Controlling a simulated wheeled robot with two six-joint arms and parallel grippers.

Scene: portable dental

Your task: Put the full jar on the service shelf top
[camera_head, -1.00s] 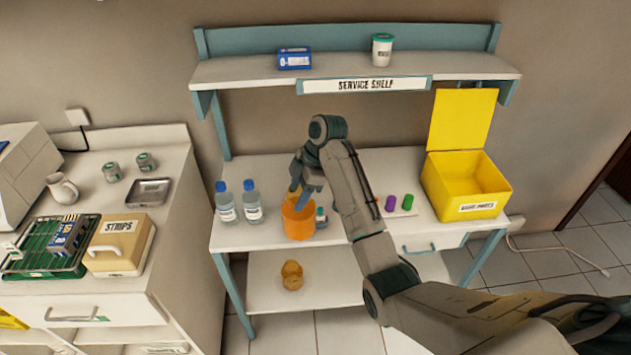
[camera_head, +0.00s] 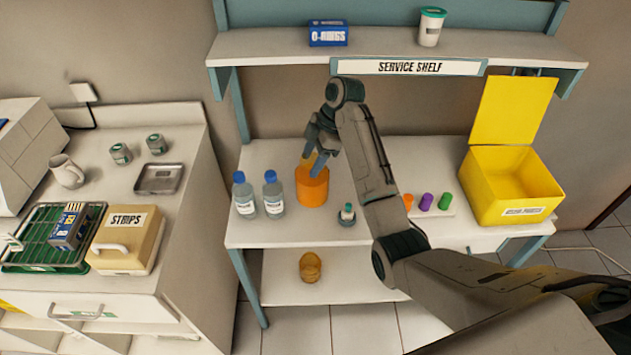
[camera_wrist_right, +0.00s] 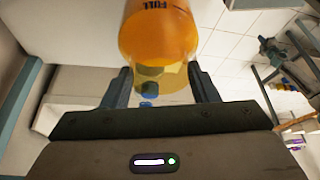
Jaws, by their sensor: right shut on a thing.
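The full jar (camera_head: 312,190) is orange, with "FULL" printed on it in the right wrist view (camera_wrist_right: 160,35). My right gripper (camera_head: 316,162) is shut on its clear yellowish end; in the wrist view the fingers (camera_wrist_right: 163,88) sit on either side of it. In the head view the jar shows over the white worktop, right of two blue-capped bottles; whether its bottom clears the surface is hard to tell. The service shelf top (camera_head: 385,46) is the upper white board above the "SERVICE SHELF" sign. My left gripper is out of view.
On the upper shelf stand a blue box (camera_head: 327,33) and a green-lidded cup (camera_head: 431,26), with bare room between. A small green-capped bottle (camera_head: 347,213) and a yellow open bin (camera_head: 510,185) are on the worktop. An amber jar (camera_head: 310,266) is on the lower shelf.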

